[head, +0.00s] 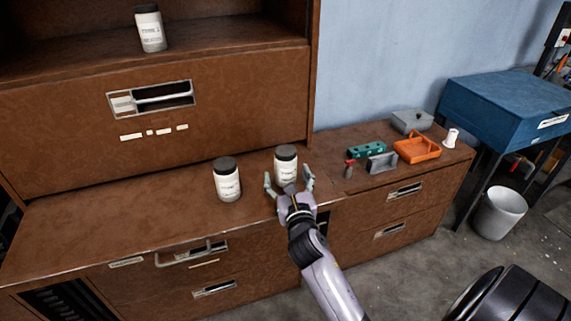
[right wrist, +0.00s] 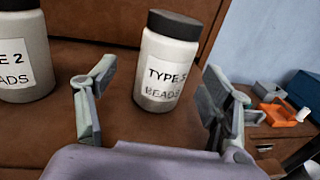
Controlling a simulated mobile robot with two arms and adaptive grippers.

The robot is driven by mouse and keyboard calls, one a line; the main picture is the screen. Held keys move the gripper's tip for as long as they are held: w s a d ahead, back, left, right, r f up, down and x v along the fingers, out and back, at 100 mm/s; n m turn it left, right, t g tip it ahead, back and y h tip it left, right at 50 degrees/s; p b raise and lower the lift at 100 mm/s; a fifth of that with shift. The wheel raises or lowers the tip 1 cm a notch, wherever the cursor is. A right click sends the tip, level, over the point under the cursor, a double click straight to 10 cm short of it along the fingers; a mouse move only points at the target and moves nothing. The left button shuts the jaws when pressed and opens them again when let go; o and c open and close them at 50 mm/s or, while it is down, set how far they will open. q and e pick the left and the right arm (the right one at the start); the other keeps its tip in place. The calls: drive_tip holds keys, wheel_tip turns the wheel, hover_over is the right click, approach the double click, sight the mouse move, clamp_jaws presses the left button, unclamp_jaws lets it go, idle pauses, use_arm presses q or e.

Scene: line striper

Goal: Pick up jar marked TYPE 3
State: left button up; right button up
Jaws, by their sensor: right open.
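A white jar with a black lid (head: 286,165) stands upright on the brown cabinet top. In the right wrist view this jar (right wrist: 166,62) has a label reading TYPE and BEADS; the character after TYPE looks like a 3. My right gripper (head: 289,181) is open, with its fingers spread to either side of this jar and nothing held. A second jar (head: 227,180) stands to the left; in the right wrist view this jar (right wrist: 22,55) reads TYPE 2. A third jar (head: 151,28) stands on the upper shelf, its label too small to read. My left gripper is not in view.
To the right on the cabinet top are an orange tray (head: 417,149), a green block (head: 367,150), a grey metal piece (head: 382,164), a grey box (head: 412,121) and a small red-topped item (head: 349,168). The cabinet top left of the jars is clear.

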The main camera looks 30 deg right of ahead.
sight(288, 171)
drive_tip(key=shift+w+d+r, duration=0.2)
drive_tip(key=shift+w+d, duration=0.05)
drive_tip(key=shift+w, duration=0.1)
drive_tip(key=p+x, duration=0.1)
drive_tip(key=x, duration=0.2)
drive_tip(key=shift+w+d+r+p, duration=0.1)
drive_tip(key=shift+d+p, duration=0.15)
drive_tip(key=shift+p, duration=0.1)
drive_tip(key=shift+w+d, duration=0.15)
drive_tip(key=shift+w, duration=0.35)
drive_tip(key=shift+s, duration=0.1)
drive_tip(key=shift+c, duration=0.4)
drive_tip(key=shift+c, duration=0.7)
drive_tip(key=c, duration=1.5)
